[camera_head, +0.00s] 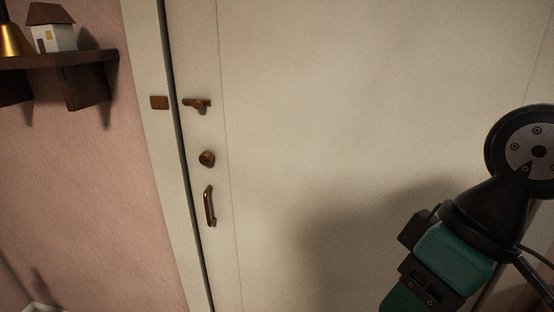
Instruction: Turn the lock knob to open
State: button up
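A cream door (350,90) fills most of the view. Near its left edge a small round bronze lock knob (206,158) sits between a bronze latch (197,104) above and a curved bronze pull handle (210,206) below. A small bronze plate (159,102) is on the white frame, level with the latch and apart from it. The knob's exact turn angle is too small to tell. My arm shows at the lower right, well away from the knob. My gripper's fingers are not in view.
A dark wooden shelf (60,62) juts from the pink wall (90,170) at the upper left. It bears a brass bell (14,42) and a little model house (52,28). The door surface between the knob and my arm is clear.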

aim_at(206, 158)
jog(key=z, duration=2.35)
jog(key=k, duration=1.1)
jog(key=u, duration=1.6)
jog(key=i, duration=0.5)
jog(key=z, duration=0.05)
